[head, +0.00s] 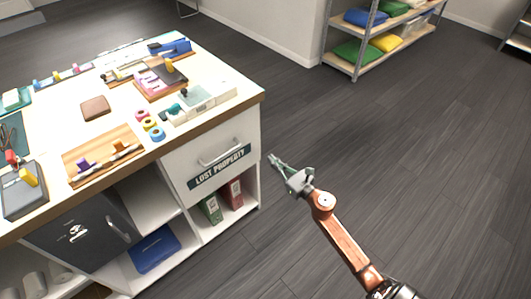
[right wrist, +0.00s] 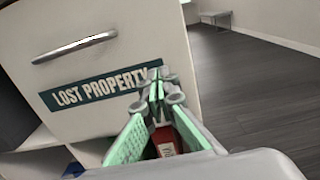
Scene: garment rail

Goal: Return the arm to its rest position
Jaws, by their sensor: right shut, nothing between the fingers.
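My right gripper (head: 273,160) is at the right side of the counter in the head view, in front of and beside the drawer marked "LOST PROPERTY" (head: 220,165). Its arm reaches up from the bottom right. In the right wrist view the green-padded fingers of the right gripper (right wrist: 157,88) are shut and empty, close to the drawer front (right wrist: 100,70). The drawer looks closed, with a metal handle (right wrist: 75,47). I cannot tell the exact gap between the fingers and the drawer. My left gripper does not show in the head view.
The counter top (head: 200,133) holds several small items, including a wooden board (head: 103,153) and tape rolls (head: 151,124). Green and red boxes (head: 212,208) stand on the shelf below the drawer. Floor (head: 420,150) right of the counter is clear. A rack (head: 357,68) with cushions stands behind.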

